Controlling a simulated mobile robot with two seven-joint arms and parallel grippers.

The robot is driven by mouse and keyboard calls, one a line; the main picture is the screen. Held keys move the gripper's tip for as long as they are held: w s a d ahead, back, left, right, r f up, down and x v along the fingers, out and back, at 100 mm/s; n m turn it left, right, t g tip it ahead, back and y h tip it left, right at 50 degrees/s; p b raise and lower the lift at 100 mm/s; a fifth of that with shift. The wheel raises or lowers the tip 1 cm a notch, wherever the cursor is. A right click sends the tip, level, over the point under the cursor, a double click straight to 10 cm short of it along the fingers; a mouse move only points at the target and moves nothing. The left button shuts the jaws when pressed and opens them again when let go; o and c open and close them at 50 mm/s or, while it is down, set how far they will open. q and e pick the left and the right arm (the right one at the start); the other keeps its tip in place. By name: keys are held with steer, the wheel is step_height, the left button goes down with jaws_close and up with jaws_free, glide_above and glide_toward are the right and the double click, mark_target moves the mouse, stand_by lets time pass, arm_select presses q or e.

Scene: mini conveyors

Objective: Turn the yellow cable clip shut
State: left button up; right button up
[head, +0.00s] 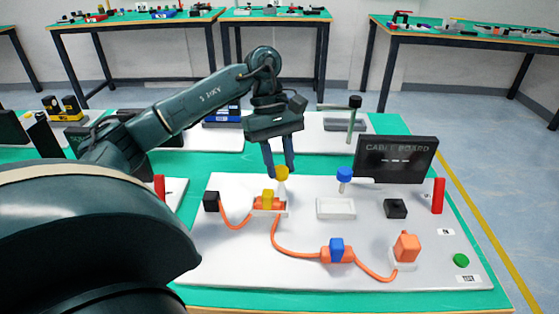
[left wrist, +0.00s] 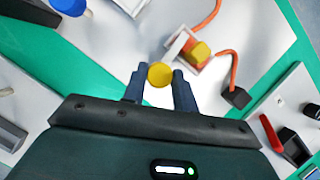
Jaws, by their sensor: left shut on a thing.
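The yellow cable clip's round yellow knob (head: 281,173) stands on a pale post behind a white holder (head: 284,210). An orange cable piece with a yellow block (head: 267,197) sits in that holder. My left gripper (head: 279,170) comes down from above and is shut on the yellow knob. In the left wrist view the knob (left wrist: 160,75) is between the fingertips of the left gripper (left wrist: 160,78), and the yellow block (left wrist: 200,52) is beyond it. The fingers partly hide the knob and post. My right gripper is in neither view.
A blue knob (head: 344,175) stands behind an empty white holder (head: 336,208). A blue-topped cable piece (head: 337,249) lies on the board (head: 230,260) in front of it. An orange plug (head: 407,246), black block (head: 395,208), red post (head: 438,195) and dark screen (head: 396,158) are to the right.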

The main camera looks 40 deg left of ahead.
arm_select(q)
steer(key=o, duration=1)
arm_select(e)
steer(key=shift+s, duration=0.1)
arm_select(q)
steer(key=p+v, duration=0.5)
steer(key=v, duration=0.8)
steer(key=shift+r, duration=0.15)
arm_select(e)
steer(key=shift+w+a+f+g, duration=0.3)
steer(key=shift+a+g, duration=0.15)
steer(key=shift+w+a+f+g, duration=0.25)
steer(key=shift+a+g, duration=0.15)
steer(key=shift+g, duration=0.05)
